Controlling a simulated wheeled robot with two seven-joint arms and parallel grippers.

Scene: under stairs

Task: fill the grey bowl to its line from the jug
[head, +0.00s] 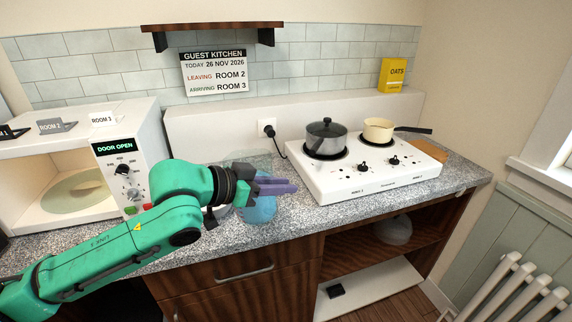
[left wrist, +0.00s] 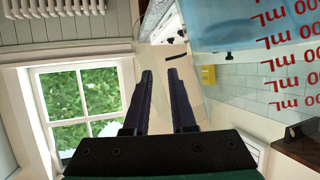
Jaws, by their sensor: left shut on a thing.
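The jug (head: 261,211) is clear, with blue liquid in its lower part, and appears upright over the counter's front part. Its red mL marks show in the left wrist view, where the jug (left wrist: 250,22) fills the top right corner. My left gripper (head: 292,187) is shut on the jug; its purple fingers cross in front of it. In the left wrist view the fingers (left wrist: 160,76) have a narrow gap with clear material at it.
A white hob (head: 365,182) with a lidded pot (head: 325,138) and a cream pan (head: 379,130) stands to the right. An open microwave (head: 132,175) stands to the left. Speckled counter (head: 335,211) is clear before the hob.

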